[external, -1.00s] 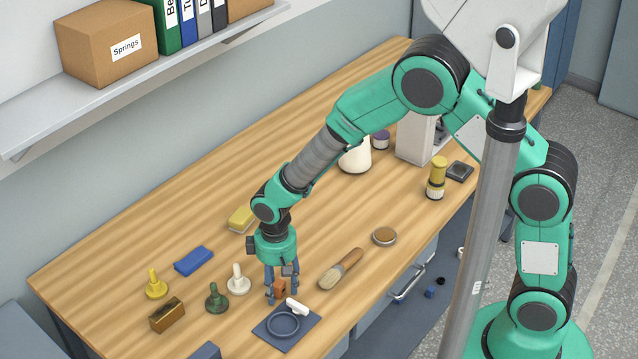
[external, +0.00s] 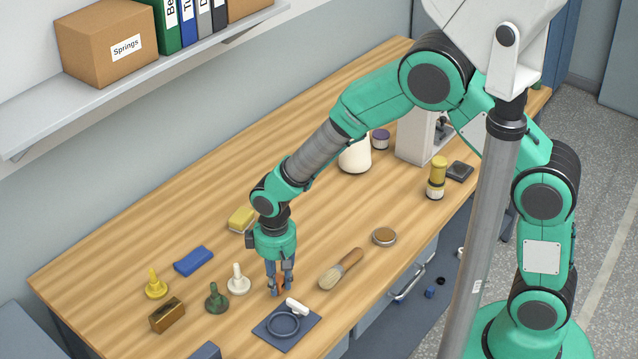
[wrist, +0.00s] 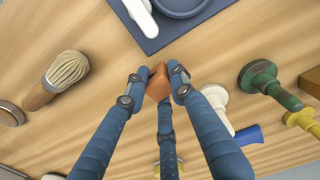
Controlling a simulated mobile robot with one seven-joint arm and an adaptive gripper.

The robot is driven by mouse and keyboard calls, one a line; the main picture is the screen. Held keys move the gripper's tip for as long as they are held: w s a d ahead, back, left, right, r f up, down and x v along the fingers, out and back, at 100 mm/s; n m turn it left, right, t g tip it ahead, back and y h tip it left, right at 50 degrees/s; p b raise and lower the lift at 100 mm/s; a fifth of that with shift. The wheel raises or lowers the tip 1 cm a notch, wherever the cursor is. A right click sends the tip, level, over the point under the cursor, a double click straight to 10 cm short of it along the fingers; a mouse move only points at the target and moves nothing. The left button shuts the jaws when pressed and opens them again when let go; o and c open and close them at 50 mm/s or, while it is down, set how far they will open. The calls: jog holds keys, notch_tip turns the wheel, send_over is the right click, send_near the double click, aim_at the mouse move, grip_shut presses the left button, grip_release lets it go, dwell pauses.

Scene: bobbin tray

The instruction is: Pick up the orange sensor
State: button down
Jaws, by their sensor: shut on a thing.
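The orange sensor (wrist: 158,82) is a small orange-brown block. In the wrist view it sits between the blue fingers of my gripper (wrist: 157,86), which are closed on it from the sides. In the external view my gripper (external: 281,286) points down at the bench just behind the dark blue mat, and only a sliver of the sensor (external: 282,284) shows between the fingers. I cannot tell whether the sensor touches the bench.
The dark blue mat (external: 306,334) with a ring and a white piece lies just in front. A brush (external: 341,269) lies to the right. White (external: 238,280) and green (external: 216,298) pawn-shaped pieces stand close on the left. The bench behind is mostly clear.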

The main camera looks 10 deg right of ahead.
aim_at(277, 280)
notch_tip(277, 280, up, 8)
jog(key=shift+r+p, duration=0.1)
jog(key=shift+p, duration=0.4)
dwell(0.5)
